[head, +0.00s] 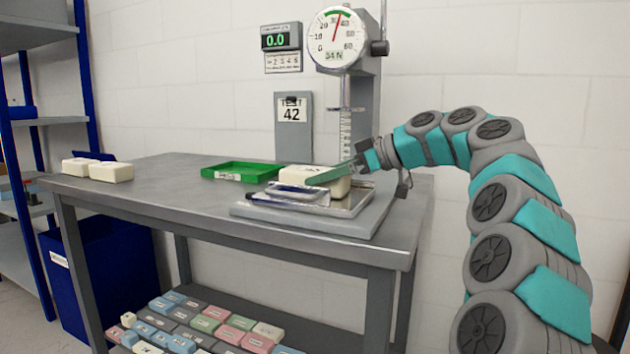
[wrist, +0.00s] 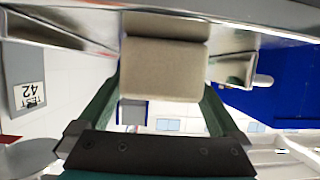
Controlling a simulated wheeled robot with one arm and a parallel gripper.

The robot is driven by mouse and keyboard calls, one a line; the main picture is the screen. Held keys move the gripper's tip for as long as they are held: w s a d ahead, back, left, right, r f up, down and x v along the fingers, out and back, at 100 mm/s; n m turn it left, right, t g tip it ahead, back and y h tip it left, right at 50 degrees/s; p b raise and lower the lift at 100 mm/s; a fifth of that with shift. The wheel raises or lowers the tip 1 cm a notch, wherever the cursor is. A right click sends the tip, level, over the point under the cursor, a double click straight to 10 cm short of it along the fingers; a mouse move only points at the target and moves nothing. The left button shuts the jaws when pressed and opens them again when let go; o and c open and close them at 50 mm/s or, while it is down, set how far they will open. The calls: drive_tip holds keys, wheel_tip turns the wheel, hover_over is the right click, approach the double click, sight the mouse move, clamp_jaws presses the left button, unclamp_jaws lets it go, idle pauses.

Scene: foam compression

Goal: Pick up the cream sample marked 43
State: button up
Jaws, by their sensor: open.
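A cream foam block (head: 298,174) sits on the metal plate of the test press, under its ram; I cannot read a mark on it. In the wrist view the cream block (wrist: 165,68) fills the space between my fingers. My gripper (head: 322,178) reaches in from the right with its green fingers apart, one on either side of the block, and it also shows in the wrist view (wrist: 162,92). Whether the fingers touch the block is unclear. Two more cream blocks (head: 111,172) lie at the table's left end, their marks too small to read.
A green tray (head: 240,172) stands left of the press (head: 362,110). A board reading TEST 42 (head: 292,112) hangs behind; the display (head: 280,39) shows 0.0. A blue bin (head: 105,275) stands at lower left. Several coloured blocks lie on the lower shelf. The tabletop's middle left is clear.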

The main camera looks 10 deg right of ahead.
drive_tip(key=shift+x, duration=1.4)
drive_tip(key=c, duration=1)
